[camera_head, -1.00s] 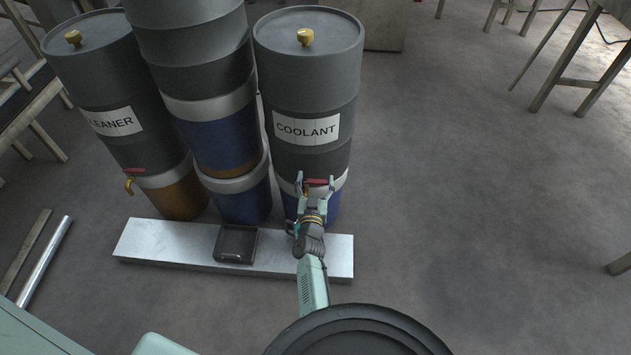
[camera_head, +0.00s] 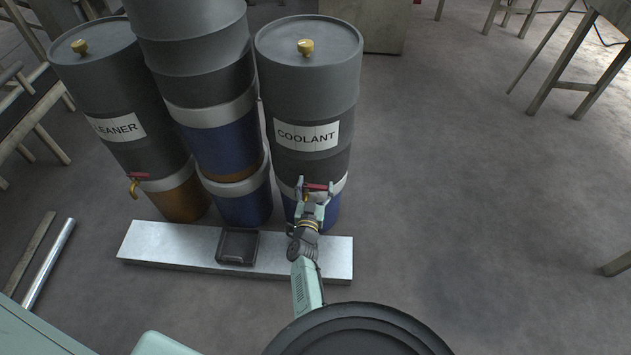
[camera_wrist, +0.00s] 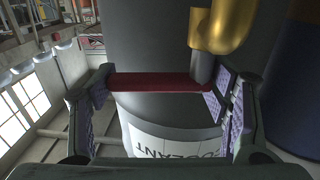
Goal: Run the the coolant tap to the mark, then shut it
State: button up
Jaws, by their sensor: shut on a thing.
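The coolant drum (camera_head: 310,85) stands at the right of the drum group, dark grey above and blue below, with a white COOLANT label (camera_head: 307,137). Its tap has a red handle (camera_head: 317,187), low on the front. My gripper (camera_head: 315,190) is at the tap, shut on this handle. In the wrist view the red handle (camera_wrist: 160,83) lies across between my two fingers, with the brass tap body (camera_wrist: 222,25) beside it. The spout's outlet is hidden behind my gripper in the head view. No liquid stream and no mark can be made out.
A black open tray (camera_head: 238,246) stands on the pale metal plank (camera_head: 170,243) in front of the drums, left of my gripper. The cleaner drum (camera_head: 95,70) with its own tap (camera_head: 135,186) is at the left. A stacked middle drum (camera_head: 195,55) stands between.

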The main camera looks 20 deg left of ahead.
jog(key=shift+h, duration=0.3)
jog(key=o, duration=1.7)
jog(key=s+d, duration=0.2)
jog(key=s, duration=1)
